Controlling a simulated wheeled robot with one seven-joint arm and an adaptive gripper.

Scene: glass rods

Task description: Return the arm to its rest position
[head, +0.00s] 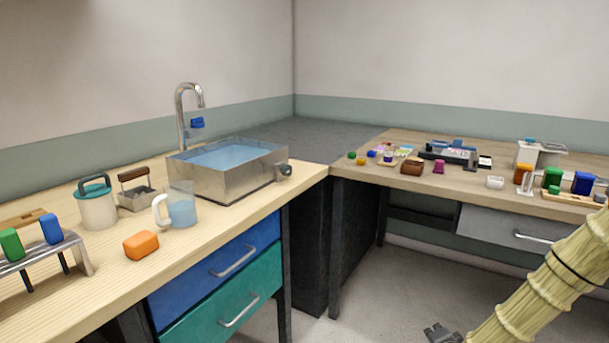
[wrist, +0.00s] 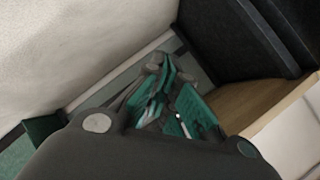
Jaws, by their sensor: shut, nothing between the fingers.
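My arm, in a pale ribbed sleeve, reaches down across the lower right of the head view. A dark grey part of my gripper (head: 440,333) shows low at the bottom edge, over the floor and away from both counters; the rest is cut off. In the wrist view my gripper (wrist: 172,92) has its green-padded fingers drawn together, with nothing seen held. No glass rod can be made out in either view.
The left wooden counter (head: 95,270) bears a sink (head: 225,190), a glass jug (head: 178,208) and an orange block (head: 141,245). Blue and teal drawers (head: 225,310) are below. The right counter (head: 465,191) holds several small items. Open floor (head: 375,310) lies between.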

